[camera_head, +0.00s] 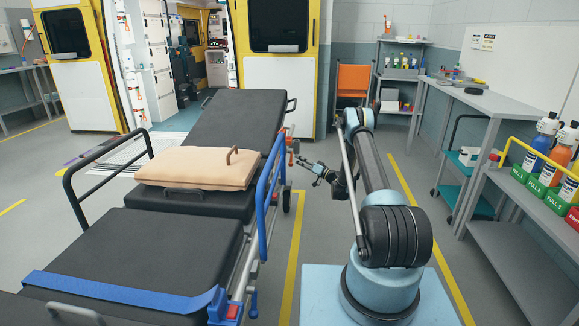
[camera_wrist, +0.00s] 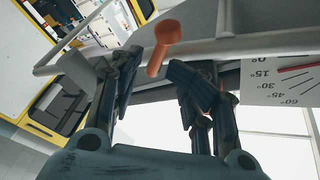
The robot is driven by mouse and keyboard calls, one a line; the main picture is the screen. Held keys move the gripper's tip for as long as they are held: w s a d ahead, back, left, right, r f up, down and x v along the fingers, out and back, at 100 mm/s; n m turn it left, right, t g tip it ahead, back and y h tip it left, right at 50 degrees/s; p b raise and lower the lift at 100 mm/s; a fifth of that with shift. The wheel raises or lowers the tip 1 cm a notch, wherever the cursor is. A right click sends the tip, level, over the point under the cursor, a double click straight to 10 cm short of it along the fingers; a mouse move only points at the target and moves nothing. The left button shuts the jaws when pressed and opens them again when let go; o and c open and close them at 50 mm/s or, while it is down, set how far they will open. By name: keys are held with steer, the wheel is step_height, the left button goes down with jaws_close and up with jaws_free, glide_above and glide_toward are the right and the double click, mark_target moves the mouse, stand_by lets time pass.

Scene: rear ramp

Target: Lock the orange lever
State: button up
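The orange lever (camera_wrist: 163,48) shows in the wrist view as a short handle with a round knob, by a grey rail of the stretcher (camera_head: 241,119). My gripper (camera_wrist: 147,78) is open, with one finger on each side of the lever's lower end in the picture. The fingers look apart from the lever, and nothing is held. In the head view my gripper (camera_head: 306,166) is beside the stretcher's right side, near small orange-red parts on its frame. The lever is too small there to make out clearly.
A white angle scale (camera_wrist: 285,80) with a red pointer is beside the lever. A blue side rail (camera_head: 270,190) runs along the stretcher near my arm. A beige pillow (camera_head: 198,167) lies on the stretcher. A grey workbench (camera_head: 490,101) stands at the right.

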steer(key=shift+s+a+f, duration=0.15)
steer(key=shift+a+f, duration=0.1)
steer(key=shift+a, duration=0.6)
steer(key=v, duration=1.8)
steer(key=shift+d+f, duration=0.25)
steer(key=shift+d, duration=0.05)
stand_by(0.7)
steer(key=shift+s, duration=0.1)
stand_by(0.3)
step_height(320, 180, up, 10)
stand_by(0.7)
